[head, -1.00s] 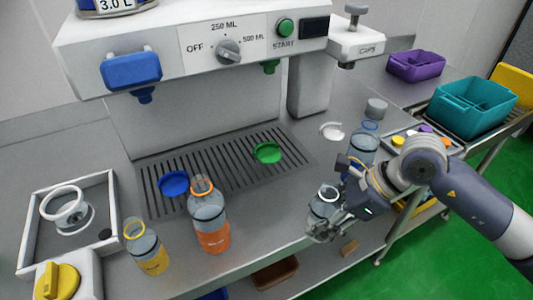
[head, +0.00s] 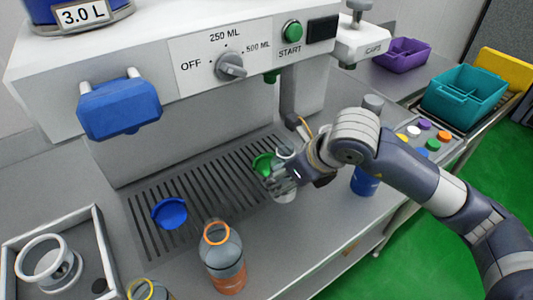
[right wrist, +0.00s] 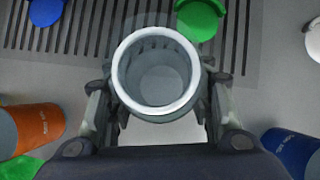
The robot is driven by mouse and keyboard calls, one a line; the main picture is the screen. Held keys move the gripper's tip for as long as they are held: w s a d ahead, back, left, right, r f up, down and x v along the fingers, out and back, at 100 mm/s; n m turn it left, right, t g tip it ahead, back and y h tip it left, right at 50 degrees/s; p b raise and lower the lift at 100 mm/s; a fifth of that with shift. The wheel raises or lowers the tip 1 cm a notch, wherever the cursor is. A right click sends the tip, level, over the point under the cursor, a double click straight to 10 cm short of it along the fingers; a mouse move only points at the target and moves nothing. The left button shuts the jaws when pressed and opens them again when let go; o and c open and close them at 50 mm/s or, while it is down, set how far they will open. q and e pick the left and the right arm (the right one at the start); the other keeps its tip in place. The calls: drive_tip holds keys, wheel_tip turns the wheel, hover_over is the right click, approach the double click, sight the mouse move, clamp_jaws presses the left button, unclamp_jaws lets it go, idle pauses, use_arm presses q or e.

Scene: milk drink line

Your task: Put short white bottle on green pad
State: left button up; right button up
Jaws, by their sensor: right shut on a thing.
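The short white bottle (head: 285,194) is a clear vessel with a white rim, upright in my right gripper (head: 278,178). In the right wrist view its open mouth (right wrist: 157,68) lies between the fingers of the right gripper (right wrist: 158,112). The green pad (head: 262,166) is a round disc on the slotted drip grate, just left of the bottle in the head view and partly hidden by the gripper. In the right wrist view the green pad (right wrist: 198,18) is beyond the bottle, to its upper right. Whether the bottle's base touches anything is hidden. My left gripper is not in view.
A blue pad (head: 169,213) lies on the grate. An orange-filled bottle (head: 224,262) stands at the grate's front, with a yellow-filled bottle (head: 148,290) further left. A blue-filled bottle (head: 365,182) stands right of my gripper. The dispenser (head: 200,60) overhangs the grate.

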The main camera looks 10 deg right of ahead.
drive_tip(key=w, duration=0.4)
drive_tip(key=w+f, duration=0.1)
drive_tip(key=w, duration=0.8)
drive_tip(key=shift+w+a+f, duration=0.15)
drive_tip(key=shift+a+f, duration=0.05)
wheel_tip(320, 180, down, 4)
drive_tip(key=shift+r+b, duration=0.2)
drive_tip(key=shift+b, duration=0.6)
drive_tip(key=shift+f, duration=0.1)
drive_tip(key=o, duration=0.8)
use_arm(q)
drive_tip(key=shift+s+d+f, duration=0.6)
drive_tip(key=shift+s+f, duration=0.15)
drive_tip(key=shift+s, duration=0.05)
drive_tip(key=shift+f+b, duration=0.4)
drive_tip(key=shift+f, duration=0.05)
use_arm(e)
drive_tip(key=v, duration=1.2)
drive_tip(key=shift+r, duration=0.2)
